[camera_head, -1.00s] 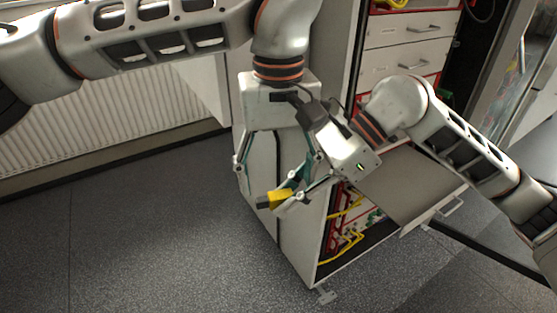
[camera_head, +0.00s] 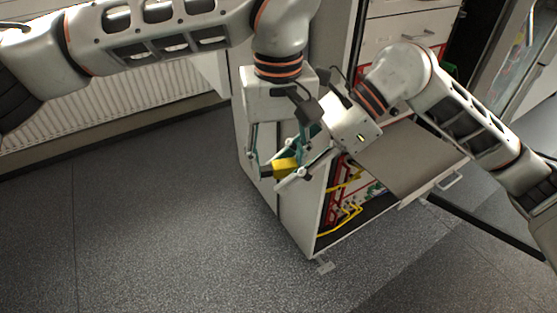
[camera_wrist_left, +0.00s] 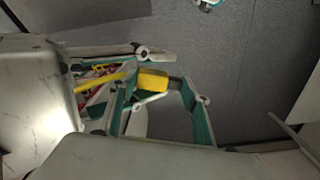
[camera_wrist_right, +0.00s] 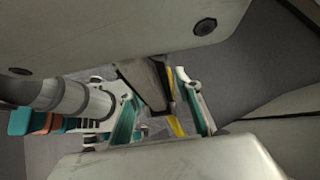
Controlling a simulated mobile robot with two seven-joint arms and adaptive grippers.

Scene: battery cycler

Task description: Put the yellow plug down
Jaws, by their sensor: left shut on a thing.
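The yellow plug (camera_head: 285,167) is held in the air in front of the cabinet, well above the floor. My left gripper (camera_head: 279,157) comes down from above and is shut on it. The plug also shows between the teal finger pads in the left wrist view (camera_wrist_left: 153,79). My right gripper (camera_head: 297,160) comes in from the right, with its fingers close around the same spot. In the right wrist view its pads (camera_wrist_right: 160,108) stand apart, with a narrow yellow part and a grey bar between them. The fingers overlap, so contact there is partly hidden.
The white cabinet (camera_head: 299,222) stands behind the grippers, with yellow cables (camera_head: 350,214) in its open lower bay. A grey shelf (camera_head: 412,158) juts out on the right, below my right arm. A radiator (camera_head: 150,118) lines the left wall. The grey floor (camera_head: 150,230) is clear.

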